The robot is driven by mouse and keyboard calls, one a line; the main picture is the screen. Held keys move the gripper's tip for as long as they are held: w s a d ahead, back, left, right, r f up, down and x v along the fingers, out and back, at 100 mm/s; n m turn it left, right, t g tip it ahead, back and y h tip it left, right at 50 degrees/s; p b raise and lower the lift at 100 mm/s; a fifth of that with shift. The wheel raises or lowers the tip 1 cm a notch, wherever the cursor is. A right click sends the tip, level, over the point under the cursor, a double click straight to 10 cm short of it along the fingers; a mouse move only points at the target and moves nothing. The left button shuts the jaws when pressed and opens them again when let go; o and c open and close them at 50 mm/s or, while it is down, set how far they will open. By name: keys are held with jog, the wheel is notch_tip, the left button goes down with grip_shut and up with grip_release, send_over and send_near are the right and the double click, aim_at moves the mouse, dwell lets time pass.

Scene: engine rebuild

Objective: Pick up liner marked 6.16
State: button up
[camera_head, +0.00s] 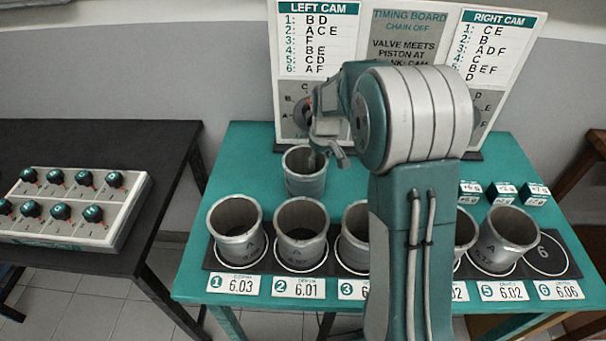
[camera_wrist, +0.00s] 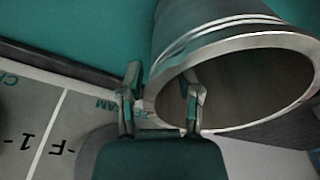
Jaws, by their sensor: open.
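A grey metal liner (camera_head: 304,175) stands alone on the teal table behind the row; no number is readable on it. In the wrist view a liner (camera_wrist: 215,35) fills the upper right, its open rim facing the camera. My gripper (camera_head: 331,158) is open at this liner's rim. In the wrist view my gripper (camera_wrist: 161,105) has one finger outside the wall and the other in front of the bore; I cannot tell whether they touch it. More liners, such as the one at place 1 (camera_head: 236,232) and the one at place 2 (camera_head: 301,235), stand along the front.
Place 6 (camera_head: 545,257) on the dark mat is an empty ring; its card (camera_head: 560,291) reads 6.06. My arm hides part of the middle row. Small teal boxes (camera_head: 503,190) sit at right. The timing board (camera_head: 408,50) stands behind.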

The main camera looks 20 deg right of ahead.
jog(key=shift+d+f, duration=0.25)
jog(key=shift+d, duration=0.1)
grip_shut()
jog(key=shift+a, duration=0.15)
jog(key=shift+r, duration=0.15)
